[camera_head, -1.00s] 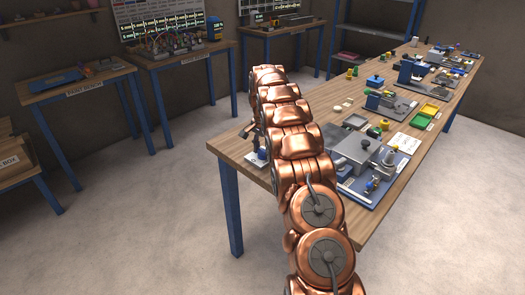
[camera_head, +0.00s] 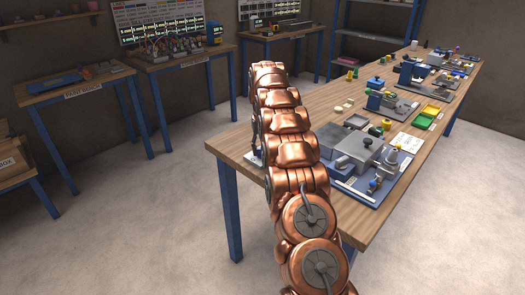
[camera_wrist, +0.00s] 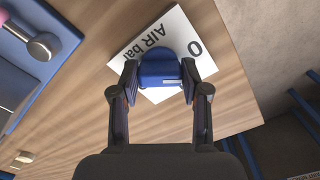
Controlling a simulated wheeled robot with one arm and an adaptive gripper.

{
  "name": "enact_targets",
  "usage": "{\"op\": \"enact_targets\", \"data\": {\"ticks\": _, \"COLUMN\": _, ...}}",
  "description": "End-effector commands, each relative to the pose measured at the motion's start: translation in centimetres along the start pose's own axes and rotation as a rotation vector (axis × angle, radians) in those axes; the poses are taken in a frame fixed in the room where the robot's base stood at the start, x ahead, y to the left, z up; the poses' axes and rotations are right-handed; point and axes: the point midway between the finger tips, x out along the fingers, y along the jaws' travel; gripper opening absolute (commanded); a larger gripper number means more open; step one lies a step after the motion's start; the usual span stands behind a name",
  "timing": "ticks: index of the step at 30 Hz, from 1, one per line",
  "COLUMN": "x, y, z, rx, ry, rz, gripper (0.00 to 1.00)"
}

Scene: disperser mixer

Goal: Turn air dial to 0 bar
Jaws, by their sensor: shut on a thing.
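The air dial (camera_wrist: 160,69) is a blue knob on a white card (camera_wrist: 188,26) lying on the wooden bench. The card's print reads "AIR bar" and "0", upside down and slanted in the wrist view. My gripper (camera_wrist: 159,86) is shut on the dial, with one dark finger on each side of it. The dial's pointer or mark cannot be made out. In the head view my copper arm hides the dial and most of the gripper.
The bench (camera_head: 233,140) continues to the far right with several devices on blue mats. A grey machine (camera_head: 352,147) stands close to the right of my arm. In the wrist view, a blue-edged tray with a metal knob (camera_wrist: 43,46) lies at upper left. The bench edge is near on the right.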

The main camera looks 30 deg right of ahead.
Motion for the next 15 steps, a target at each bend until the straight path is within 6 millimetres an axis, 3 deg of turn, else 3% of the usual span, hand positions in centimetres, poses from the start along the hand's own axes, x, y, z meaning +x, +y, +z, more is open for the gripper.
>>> {"op": "enact_targets", "data": {"ticks": 15, "x": 0.10, "y": -0.07, "z": 0.00, "rx": -0.269, "ry": -0.001, "rz": -0.002, "gripper": 0.11}}
